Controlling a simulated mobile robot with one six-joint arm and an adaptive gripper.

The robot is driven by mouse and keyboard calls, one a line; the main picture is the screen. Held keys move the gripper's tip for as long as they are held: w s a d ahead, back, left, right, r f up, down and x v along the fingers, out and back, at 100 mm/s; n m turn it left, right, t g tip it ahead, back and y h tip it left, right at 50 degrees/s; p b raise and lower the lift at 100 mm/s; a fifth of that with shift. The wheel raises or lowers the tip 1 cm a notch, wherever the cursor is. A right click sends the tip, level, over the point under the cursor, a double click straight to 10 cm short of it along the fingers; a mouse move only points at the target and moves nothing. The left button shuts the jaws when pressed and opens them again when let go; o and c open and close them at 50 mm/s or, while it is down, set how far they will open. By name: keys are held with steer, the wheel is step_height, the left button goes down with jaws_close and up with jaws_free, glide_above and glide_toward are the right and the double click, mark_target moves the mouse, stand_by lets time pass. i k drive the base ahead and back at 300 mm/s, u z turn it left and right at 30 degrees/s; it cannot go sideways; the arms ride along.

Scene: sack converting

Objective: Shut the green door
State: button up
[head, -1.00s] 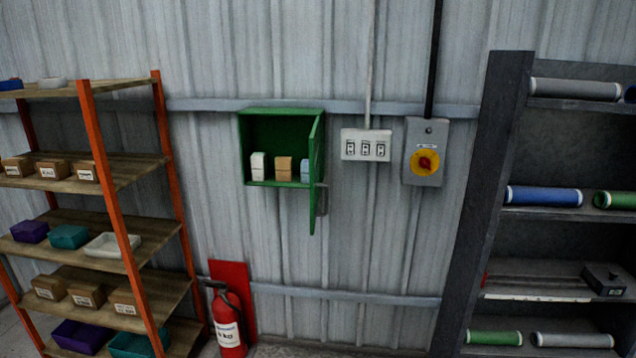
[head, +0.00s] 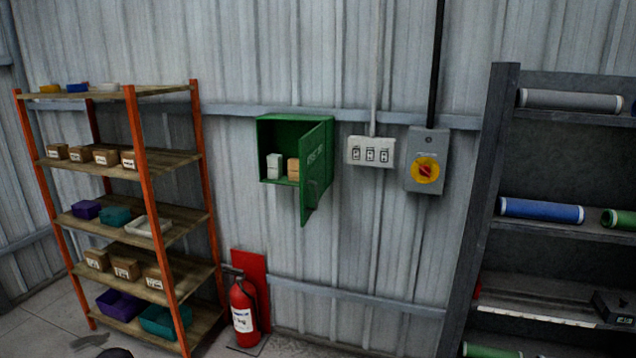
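The green door (head: 315,172) belongs to a small green wall cabinet (head: 262,150) in the middle of the head view. The door is hinged on the cabinet's right side and stands open, swung out from the wall. Its outer face shows faint lettering and a small handle-like part near the lower edge. Inside the cabinet are a white box (head: 274,166) and a tan box (head: 293,168); the door hides the right part of the inside. My gripper is not in view. A small dark shape at the bottom left edge cannot be made out.
An orange-framed shelf (head: 140,150) with boxes and trays stands left. A fire extinguisher (head: 243,305) stands below the cabinet. A switch panel (head: 370,152) and a grey isolator box (head: 426,185) are right of the door. A dark rack (head: 490,180) with rolls stands far right.

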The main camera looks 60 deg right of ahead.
mark_target(311, 146)
steer(key=u, duration=0.25)
steer(key=k, duration=0.6)
steer(key=z, duration=1.65)
steer(key=i, duration=1)
